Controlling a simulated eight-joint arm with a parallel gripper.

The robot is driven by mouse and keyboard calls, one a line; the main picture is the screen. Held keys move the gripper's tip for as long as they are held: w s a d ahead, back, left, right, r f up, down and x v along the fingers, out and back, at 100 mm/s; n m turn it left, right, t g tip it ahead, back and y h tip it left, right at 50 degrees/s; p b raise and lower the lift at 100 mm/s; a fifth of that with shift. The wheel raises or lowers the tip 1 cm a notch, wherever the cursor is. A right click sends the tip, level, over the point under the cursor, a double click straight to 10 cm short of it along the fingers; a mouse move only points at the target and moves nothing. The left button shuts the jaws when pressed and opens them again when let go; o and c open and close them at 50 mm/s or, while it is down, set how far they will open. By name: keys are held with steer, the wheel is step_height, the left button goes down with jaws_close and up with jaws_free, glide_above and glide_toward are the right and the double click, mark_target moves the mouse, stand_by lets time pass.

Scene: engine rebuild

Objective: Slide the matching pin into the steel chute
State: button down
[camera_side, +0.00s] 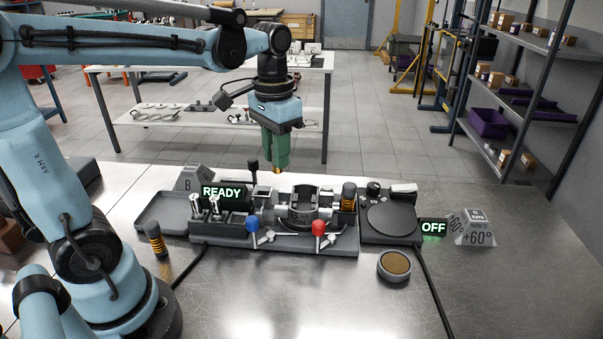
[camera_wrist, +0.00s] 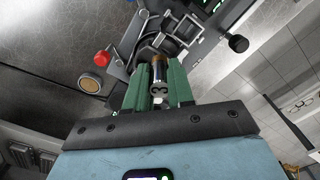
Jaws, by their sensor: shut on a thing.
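My gripper (camera_side: 276,160) has green fingers and hangs above the back of the grey fixture (camera_side: 290,240). In the wrist view my gripper (camera_wrist: 159,88) is shut on a metal pin (camera_wrist: 158,90) with a dark mark on its end face. In the side view only a small brass-coloured tip shows below the fingers. The pin is held in the air, apart from the fixture. A round clamp-like steel holder (camera_side: 303,208) sits mid-fixture. I cannot tell for sure which part is the steel chute. Two silver pin-like parts (camera_side: 195,205) stand at the fixture's left.
A READY display (camera_side: 222,193), a blue-knobbed lever (camera_side: 253,225) and a red-knobbed lever (camera_side: 318,228) stand on the fixture. An empty grey tray (camera_side: 163,212) is at left, a turntable (camera_side: 390,220) at right. The front of the bench is mostly clear.

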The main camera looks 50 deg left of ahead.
steer(key=a+f, duration=0.4)
steer(key=f, duration=0.2)
steer(key=shift+s+a, duration=0.4)
steer(key=shift+s, duration=0.05)
steer(key=shift+f, duration=1.25)
stand_by(2.5)
stand_by(0.4)
steer(key=shift+c, duration=2.4)
jaws_free()
step_height(320, 180, up, 8)
